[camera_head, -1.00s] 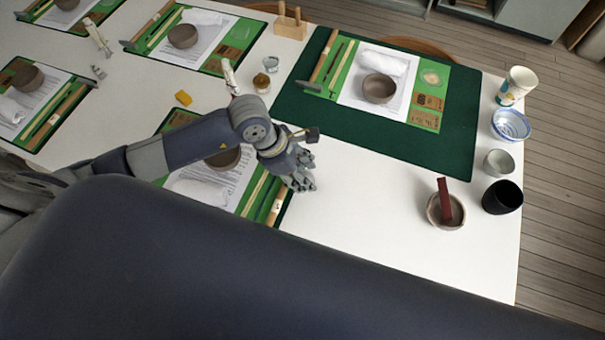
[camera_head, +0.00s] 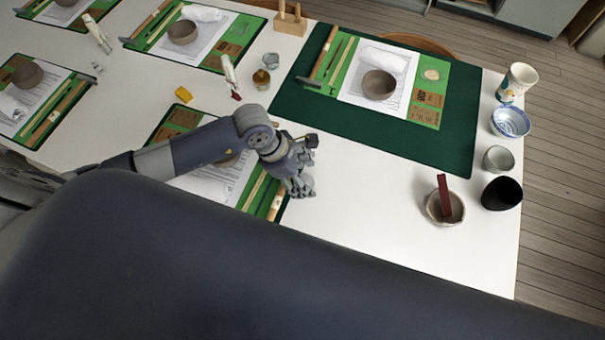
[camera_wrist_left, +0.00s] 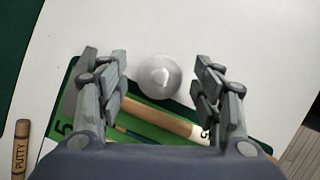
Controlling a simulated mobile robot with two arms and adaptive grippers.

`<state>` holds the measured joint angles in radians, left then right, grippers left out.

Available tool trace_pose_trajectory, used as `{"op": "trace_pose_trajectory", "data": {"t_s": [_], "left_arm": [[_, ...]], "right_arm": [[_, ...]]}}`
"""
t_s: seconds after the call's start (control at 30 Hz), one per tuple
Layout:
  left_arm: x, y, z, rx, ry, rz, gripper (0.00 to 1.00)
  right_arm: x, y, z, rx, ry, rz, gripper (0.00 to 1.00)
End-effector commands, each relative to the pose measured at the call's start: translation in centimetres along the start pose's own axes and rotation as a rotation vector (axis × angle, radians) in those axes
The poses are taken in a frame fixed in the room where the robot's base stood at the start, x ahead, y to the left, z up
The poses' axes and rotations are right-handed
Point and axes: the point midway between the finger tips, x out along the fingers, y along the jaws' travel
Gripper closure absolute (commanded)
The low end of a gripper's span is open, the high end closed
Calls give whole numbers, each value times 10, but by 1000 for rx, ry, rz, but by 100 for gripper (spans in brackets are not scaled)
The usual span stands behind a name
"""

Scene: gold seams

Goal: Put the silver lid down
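The silver lid (camera_wrist_left: 159,77) is a round, pale grey disc with a small bright knob. In the left wrist view it lies between the two fingers of my left gripper (camera_wrist_left: 163,76), with a gap on each side. It overlaps the edge of the green kit mat and a wooden tool on the white table. In the head view my left gripper (camera_head: 300,187) points down low over the table by the nearest mat, and I cannot make out the lid there. The fingers are spread apart. My right gripper is not in view.
A dark green mat (camera_head: 455,158) with a kit and brown bowl (camera_head: 379,85) lies beyond. White table (camera_head: 370,205) is clear between my gripper and the clay bowl.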

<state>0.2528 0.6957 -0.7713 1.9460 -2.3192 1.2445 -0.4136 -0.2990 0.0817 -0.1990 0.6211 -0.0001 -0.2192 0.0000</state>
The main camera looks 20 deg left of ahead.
Motion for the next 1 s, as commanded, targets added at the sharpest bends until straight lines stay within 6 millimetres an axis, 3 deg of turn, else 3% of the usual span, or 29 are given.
{"op": "trace_pose_trajectory", "data": {"t_s": [0.33,0.7,1.0], "left_arm": [[-13,1,3,1,-1,3,40],[-92,1,2,2,1,4,40],[-125,0,2,0,0,0,40]], "right_arm": [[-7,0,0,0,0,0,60],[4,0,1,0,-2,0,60],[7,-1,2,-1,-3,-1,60]]}}
